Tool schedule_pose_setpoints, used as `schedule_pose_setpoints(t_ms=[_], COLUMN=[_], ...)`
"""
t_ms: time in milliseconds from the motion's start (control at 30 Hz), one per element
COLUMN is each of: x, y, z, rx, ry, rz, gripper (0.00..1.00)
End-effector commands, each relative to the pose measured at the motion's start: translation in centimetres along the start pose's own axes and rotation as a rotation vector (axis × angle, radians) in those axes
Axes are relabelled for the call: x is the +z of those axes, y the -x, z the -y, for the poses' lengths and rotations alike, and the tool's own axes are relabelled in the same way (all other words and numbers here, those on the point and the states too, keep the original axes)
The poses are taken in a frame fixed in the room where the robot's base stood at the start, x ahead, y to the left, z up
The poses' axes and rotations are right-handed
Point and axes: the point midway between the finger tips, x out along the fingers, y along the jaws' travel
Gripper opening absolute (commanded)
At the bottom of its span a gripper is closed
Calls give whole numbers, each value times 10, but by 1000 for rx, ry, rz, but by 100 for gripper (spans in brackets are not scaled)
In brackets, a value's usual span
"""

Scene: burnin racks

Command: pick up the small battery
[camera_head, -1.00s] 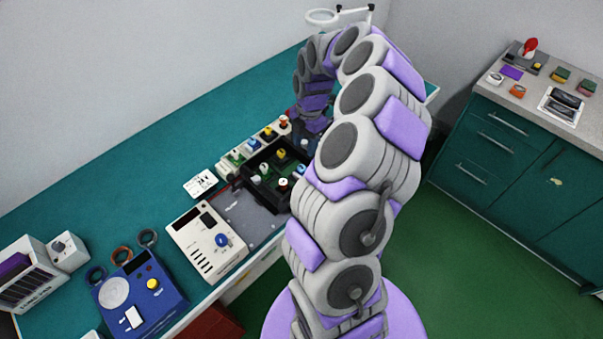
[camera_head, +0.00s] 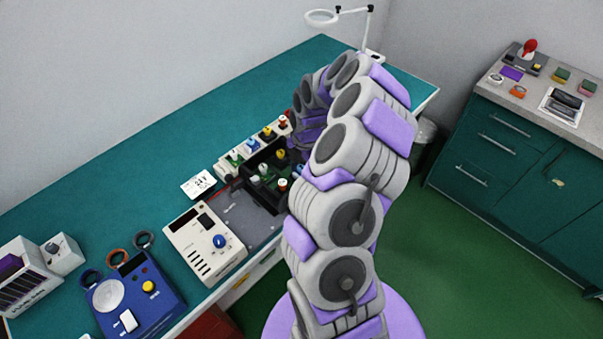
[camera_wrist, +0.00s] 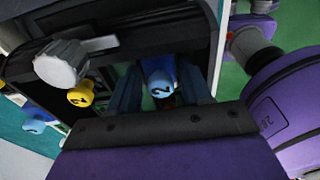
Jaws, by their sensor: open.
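In the wrist view, my gripper (camera_wrist: 161,88) is open, with a dark finger on each side of a blue piece with a light-blue cap (camera_wrist: 162,84) marked 2. I cannot tell whether the fingers touch it. No part is clearly recognisable as the small battery. A black tray (camera_head: 258,197) on the bench holds several pieces with coloured caps, including a yellow-capped one (camera_head: 281,154). In the head view my arm hides the gripper and the tray's right side.
A row of coloured numbered modules (camera_head: 252,143) stands behind the tray. A white meter (camera_head: 205,243) and a blue device (camera_head: 133,295) stand to the left on the teal bench (camera_head: 150,165). A magnifier lamp (camera_head: 322,16) stands at the far end.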

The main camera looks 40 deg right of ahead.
Motion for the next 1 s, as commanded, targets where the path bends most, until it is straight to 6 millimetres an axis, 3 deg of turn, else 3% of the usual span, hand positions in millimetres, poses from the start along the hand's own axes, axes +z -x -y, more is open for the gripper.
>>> schedule_pose_setpoints(t_ms=[67,533,833,1000], x=[-1,-1,-1,-3], y=[-1,-1,3,20], z=[0,1,1,0], rx=[-2,-3,-2,0], ry=[1,1,1,2], rz=[-3,-3,-3,-1], gripper=[47,3,3,3])
